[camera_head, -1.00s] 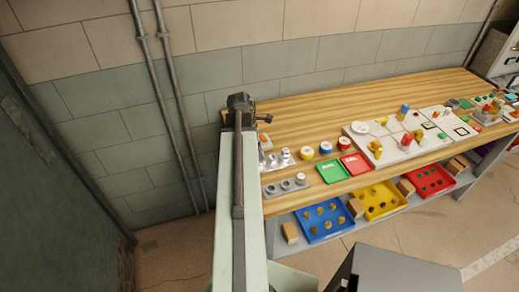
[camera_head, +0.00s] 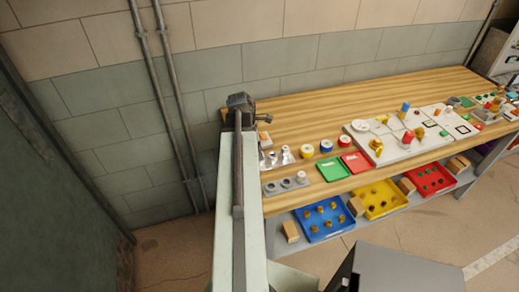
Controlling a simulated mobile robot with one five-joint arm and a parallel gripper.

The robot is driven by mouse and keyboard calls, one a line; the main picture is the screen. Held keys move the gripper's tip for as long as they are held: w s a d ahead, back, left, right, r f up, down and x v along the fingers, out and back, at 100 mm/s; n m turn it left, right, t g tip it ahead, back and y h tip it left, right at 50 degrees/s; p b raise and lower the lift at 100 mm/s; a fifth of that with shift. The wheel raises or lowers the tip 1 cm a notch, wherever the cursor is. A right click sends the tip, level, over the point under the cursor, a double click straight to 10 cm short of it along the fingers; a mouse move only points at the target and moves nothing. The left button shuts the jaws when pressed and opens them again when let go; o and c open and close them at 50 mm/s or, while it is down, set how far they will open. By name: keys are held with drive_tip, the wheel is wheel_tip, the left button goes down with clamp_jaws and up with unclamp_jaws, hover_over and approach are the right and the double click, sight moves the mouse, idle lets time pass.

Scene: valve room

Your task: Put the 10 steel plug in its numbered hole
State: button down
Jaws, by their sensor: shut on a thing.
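A grey block with a row of round holes (camera_head: 272,189) lies at the front left of the workbench. A pale round piece (camera_head: 301,176) sits at the block's right end. Several shiny steel pieces (camera_head: 287,154) stand behind it on a holder partly covered by my arm. The numbers are too small to read, so I cannot tell which is the 10 plug or its hole. My arm reaches up the middle of the picture to a dark joint near the bench's left end. My gripper's fingers and anything in them are hidden.
The wooden workbench (camera_head: 330,104) runs along the wall. Round yellow (camera_head: 307,151) and blue (camera_head: 326,145) pieces, a green tray (camera_head: 333,170) and a red tray (camera_head: 357,162) lie right of the block. Coloured bins fill the lower shelf.

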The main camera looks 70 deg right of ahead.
drive_tip(key=shift+f, duration=0.25)
idle(0.4)
drive_tip(key=c, duration=1)
unclamp_jaws()
drive_tip(key=shift+o, duration=0.2)
drive_tip(key=shift+r, duration=0.15)
wheel_tip(320, 180, up, 8)
drive_tip(key=p, duration=0.8)
